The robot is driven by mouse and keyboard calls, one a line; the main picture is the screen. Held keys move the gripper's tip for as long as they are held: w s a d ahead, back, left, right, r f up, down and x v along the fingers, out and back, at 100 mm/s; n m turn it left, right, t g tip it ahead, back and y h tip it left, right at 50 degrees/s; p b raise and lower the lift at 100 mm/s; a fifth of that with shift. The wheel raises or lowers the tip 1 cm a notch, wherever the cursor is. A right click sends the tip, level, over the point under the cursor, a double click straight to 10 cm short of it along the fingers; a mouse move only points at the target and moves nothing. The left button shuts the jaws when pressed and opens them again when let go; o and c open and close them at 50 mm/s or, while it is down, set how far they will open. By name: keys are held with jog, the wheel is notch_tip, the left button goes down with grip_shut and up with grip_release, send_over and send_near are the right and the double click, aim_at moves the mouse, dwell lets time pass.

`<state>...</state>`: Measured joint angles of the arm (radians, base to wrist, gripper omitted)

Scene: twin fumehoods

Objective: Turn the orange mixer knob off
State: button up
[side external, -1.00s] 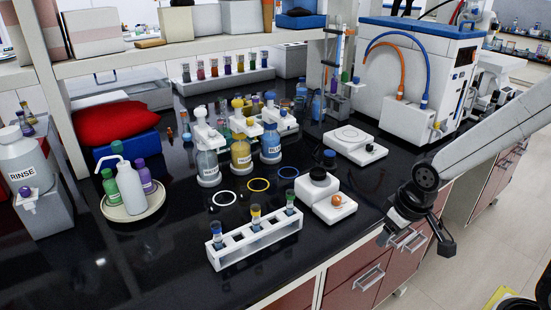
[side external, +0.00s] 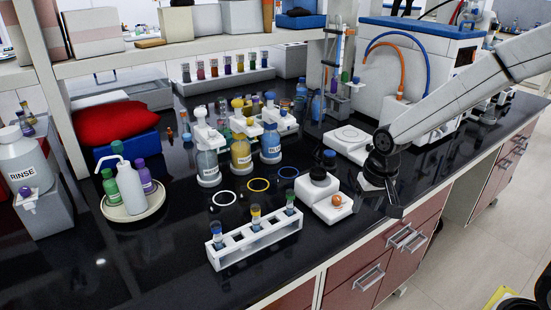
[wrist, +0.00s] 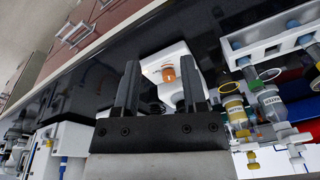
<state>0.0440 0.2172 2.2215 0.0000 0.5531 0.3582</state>
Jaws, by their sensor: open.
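The orange mixer knob (side external: 337,200) is on the front of a small white mixer (side external: 326,208) with a black round top (side external: 318,176), near the bench's front edge. In the wrist view the orange knob (wrist: 168,74) shows beyond and between my fingers, on the white mixer body (wrist: 165,60). My gripper (side external: 378,198) is open and empty, just right of the mixer in the side view and apart from the knob. In the wrist view its two dark fingers (wrist: 160,88) are spread wide. One finger partly covers the mixer.
A white rack (side external: 255,240) with several vials stands left of the mixer. A white hotplate-like device (side external: 350,140) sits behind it. Labelled bottles (side external: 240,152) stand farther back left. The black bench (side external: 150,260) is clear at front left.

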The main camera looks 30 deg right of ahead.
aim_at(337, 197)
jog(key=w+d+m, duration=0.1)
jog(key=w+m, duration=0.1)
jog(key=w, duration=0.1)
jog(key=w+d+m+g, duration=0.1)
jog(key=w+m, duration=0.2)
jog(key=w, duration=0.1)
jog(key=w+d+m, duration=0.2)
jog(key=w, duration=0.2)
jog(key=shift+w+f+g, duration=0.15)
jog(key=shift+w+g, duration=0.1)
jog(key=shift+g, duration=0.05)
jog(key=shift+w+d+m, duration=0.3)
jog(key=shift+w+m, duration=0.3)
jog(key=shift+m, duration=0.1)
jog(key=shift+f, duration=0.15)
jog(key=shift+f, duration=3.8)
grip_shut()
